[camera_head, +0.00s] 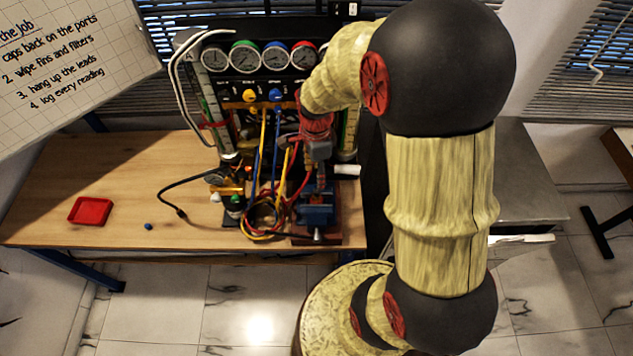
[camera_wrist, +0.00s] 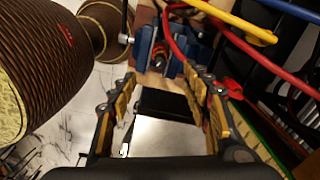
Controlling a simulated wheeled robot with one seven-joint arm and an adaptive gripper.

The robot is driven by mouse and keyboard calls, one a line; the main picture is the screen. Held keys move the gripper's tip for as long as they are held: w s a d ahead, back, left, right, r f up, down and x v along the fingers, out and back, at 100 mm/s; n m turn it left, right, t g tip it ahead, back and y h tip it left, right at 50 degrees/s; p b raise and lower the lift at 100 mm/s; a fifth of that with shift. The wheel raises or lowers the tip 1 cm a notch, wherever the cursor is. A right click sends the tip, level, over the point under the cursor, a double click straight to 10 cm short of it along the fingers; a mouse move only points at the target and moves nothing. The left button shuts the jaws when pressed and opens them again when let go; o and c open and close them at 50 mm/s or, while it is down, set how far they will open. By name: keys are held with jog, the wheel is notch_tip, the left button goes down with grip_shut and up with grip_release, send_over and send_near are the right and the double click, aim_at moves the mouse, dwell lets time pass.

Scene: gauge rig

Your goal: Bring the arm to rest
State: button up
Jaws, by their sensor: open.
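My gripper (camera_wrist: 162,80) is open in the wrist view, with its two padded fingers apart and no object held between them. Beyond the fingertips are a dark block and a bright grey surface. In the head view my arm reaches over from the right and bends down, and my gripper (camera_head: 318,165) hangs over the right part of the bench, by the gauge rig (camera_head: 262,85). A blue vise (camera_head: 318,215) stands just below it; it also shows beyond the fingers in the wrist view (camera_wrist: 147,48). Whether they touch is unclear.
Red, blue and yellow leads (camera_head: 265,215) hang and loop close to my gripper. A red tray (camera_head: 90,211) and a small blue cap (camera_head: 148,226) lie on the wooden bench (camera_head: 60,200), whose left part is mostly clear. A written board (camera_head: 70,60) stands upper left.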

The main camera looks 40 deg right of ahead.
jog(key=shift+r, duration=1.95)
jog(key=s+a+r+n+t+b, duration=0.2)
jog(key=s+a+n+b, duration=0.4)
jog(key=n, duration=0.4)
jog(key=s+a+r+n+t+b, duration=0.2)
jog(key=s+a+n+b, duration=0.4)
jog(key=n+b, duration=0.3)
jog(key=n+t, duration=0.1)
jog(key=n, duration=0.1)
jog(key=shift+n+t, duration=0.3)
jog(key=shift+s, duration=0.15)
